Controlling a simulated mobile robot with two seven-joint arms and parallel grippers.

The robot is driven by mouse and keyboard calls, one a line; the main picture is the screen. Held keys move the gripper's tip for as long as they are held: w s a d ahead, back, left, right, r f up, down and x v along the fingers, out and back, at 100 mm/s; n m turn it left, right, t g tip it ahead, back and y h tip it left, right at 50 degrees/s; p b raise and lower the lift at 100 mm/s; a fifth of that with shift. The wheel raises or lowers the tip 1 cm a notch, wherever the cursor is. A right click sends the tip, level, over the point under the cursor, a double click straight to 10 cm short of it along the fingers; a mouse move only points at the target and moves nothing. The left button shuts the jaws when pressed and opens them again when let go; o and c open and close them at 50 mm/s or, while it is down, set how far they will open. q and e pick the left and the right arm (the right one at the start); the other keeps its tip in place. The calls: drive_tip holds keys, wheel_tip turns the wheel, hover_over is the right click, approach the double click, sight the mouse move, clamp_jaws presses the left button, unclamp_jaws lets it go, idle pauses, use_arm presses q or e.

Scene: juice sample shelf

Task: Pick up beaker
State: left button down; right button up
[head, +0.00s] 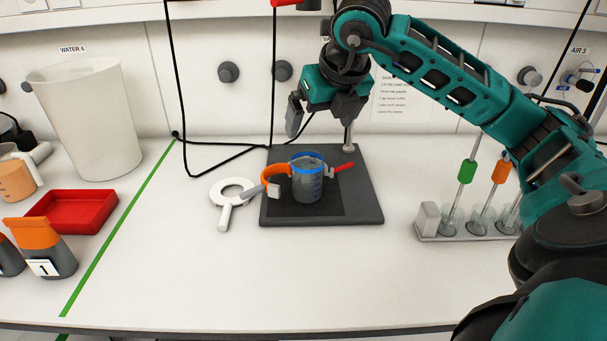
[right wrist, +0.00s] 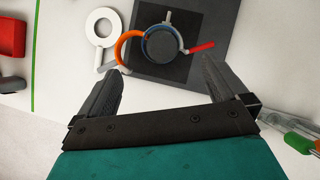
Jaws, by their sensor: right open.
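The beaker (head: 307,182) stands upright on a dark square plate (head: 364,207) in the middle of the bench. It is clear grey with a blue rim, and an orange curved clamp or handle (head: 273,178) is at its left side. My right gripper (head: 320,118) is open and empty, above and behind the beaker and apart from it. In the right wrist view the beaker (right wrist: 163,46) lies beyond the two open fingers (right wrist: 160,90), near the top middle. My left gripper is in neither view.
A white ring with a handle (head: 226,215) lies left of the plate. A rack of glassware (head: 462,237) with coloured rods stands right. A red tray (head: 70,211), a large white container (head: 92,120) and orange-topped jars (head: 40,240) are left. The front bench is clear.

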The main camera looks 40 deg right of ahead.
approach(309, 153)
drive_tip(key=shift+a+f, duration=0.8)
drive_tip(key=shift+f, duration=0.35)
drive_tip(key=x, duration=0.5)
drive_tip(key=shift+s+f, duration=0.15)
drive_tip(key=shift+s, duration=0.05)
drive_tip(key=c, duration=1.7)
drive_tip(key=shift+s+a+r, duration=0.1)
drive_tip(key=shift+r, duration=0.15)
drive_tip(key=shift+s+a+r, duration=1.25)
drive_tip(key=shift+s+a, duration=0.25)
drive_tip(key=shift+s, duration=0.2)
drive_tip(key=shift+s+a+r, duration=1.25)
drive_tip(key=shift+s+a, duration=0.2)
drive_tip(key=shift+s, duration=0.25)
drive_tip(key=shift+s+a+r, duration=1.3)
drive_tip(key=shift+s+a, duration=0.2)
drive_tip(key=shift+s, duration=0.25)
